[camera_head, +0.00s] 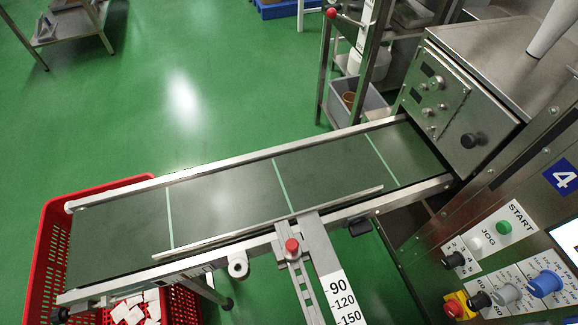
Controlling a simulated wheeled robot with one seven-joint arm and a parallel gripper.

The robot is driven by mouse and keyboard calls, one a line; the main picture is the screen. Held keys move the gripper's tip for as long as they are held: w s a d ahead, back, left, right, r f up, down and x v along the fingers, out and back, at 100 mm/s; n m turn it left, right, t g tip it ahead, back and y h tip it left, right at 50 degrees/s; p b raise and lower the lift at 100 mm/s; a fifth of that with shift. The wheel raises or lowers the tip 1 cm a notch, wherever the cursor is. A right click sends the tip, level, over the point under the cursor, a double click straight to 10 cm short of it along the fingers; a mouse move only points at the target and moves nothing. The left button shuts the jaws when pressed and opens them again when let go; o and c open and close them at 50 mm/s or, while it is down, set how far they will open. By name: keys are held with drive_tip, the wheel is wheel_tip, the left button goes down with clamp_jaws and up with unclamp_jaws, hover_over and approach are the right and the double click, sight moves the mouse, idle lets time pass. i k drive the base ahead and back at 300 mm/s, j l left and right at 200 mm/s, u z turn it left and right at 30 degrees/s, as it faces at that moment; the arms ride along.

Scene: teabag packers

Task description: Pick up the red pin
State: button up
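A red knob-like pin (292,246) stands upright on a metal bracket at the near side of the conveyor, beside a grey slotted bar. Only its rounded red top and a short part below show. Another red ball-shaped knob (331,13) is on the metal frame at the top of the view. I cannot tell for certain which of these the task calls the pin. My gripper is not in view.
A green conveyor belt (225,200) with metal rails crosses the middle. A red crate (47,228) holding white packets stands under its left end. A control panel with knobs and a START button (504,228) is at right. Open green floor (130,110) lies beyond.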

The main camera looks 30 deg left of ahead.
sight(291, 244)
drive_tip(key=u, duration=0.9)
